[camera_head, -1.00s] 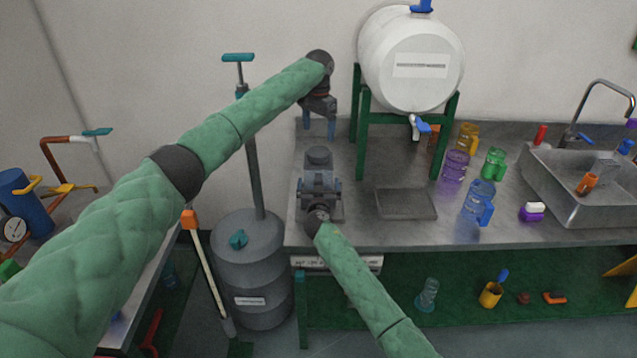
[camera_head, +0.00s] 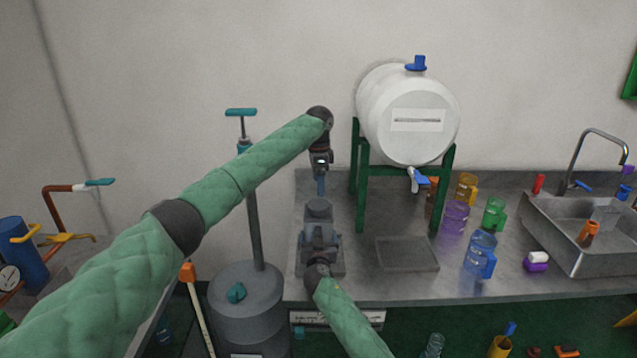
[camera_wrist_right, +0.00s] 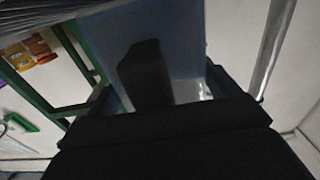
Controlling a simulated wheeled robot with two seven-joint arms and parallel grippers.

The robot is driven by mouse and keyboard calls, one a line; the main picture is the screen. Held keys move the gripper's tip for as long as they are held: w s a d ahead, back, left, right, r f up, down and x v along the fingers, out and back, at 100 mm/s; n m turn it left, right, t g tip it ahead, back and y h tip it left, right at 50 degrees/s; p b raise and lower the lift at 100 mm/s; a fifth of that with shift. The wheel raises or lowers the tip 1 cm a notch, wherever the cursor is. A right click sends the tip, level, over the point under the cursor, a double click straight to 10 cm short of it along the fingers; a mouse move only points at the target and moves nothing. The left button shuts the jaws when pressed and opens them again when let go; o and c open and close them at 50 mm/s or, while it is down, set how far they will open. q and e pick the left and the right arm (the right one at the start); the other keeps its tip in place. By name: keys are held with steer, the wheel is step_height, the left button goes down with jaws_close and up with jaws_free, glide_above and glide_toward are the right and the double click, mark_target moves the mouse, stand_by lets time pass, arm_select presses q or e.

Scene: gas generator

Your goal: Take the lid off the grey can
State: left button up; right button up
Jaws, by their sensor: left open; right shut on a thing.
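The grey can stands on the metal counter, mostly hidden behind my right gripper; its round grey lid (camera_head: 318,207) shows on top in the head view. My right gripper (camera_head: 320,238) is shut around the can's body, below the lid. My left gripper (camera_head: 321,186) is open and empty just above the lid, pointing down, its fingers seen nearly edge-on, one behind the other. From this angle I cannot tell whether its fingertips touch the lid. In the right wrist view, dark gripper parts and a large bluish surface fill the middle; the lid cannot be made out.
A white barrel (camera_head: 408,118) on a green stand (camera_head: 362,190) is right of the can. A shallow tray (camera_head: 407,254), coloured mugs and a sink (camera_head: 592,238) lie farther right. A grey drum with a tall pump (camera_head: 252,205) stands left of the counter.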

mark_target(319, 204)
arm_select(q)
steer(key=m, duration=0.9)
steer(key=shift+m, duration=0.4)
steer(key=m, duration=0.9)
steer(key=shift+m, duration=0.3)
steer(key=shift+f, duration=4)
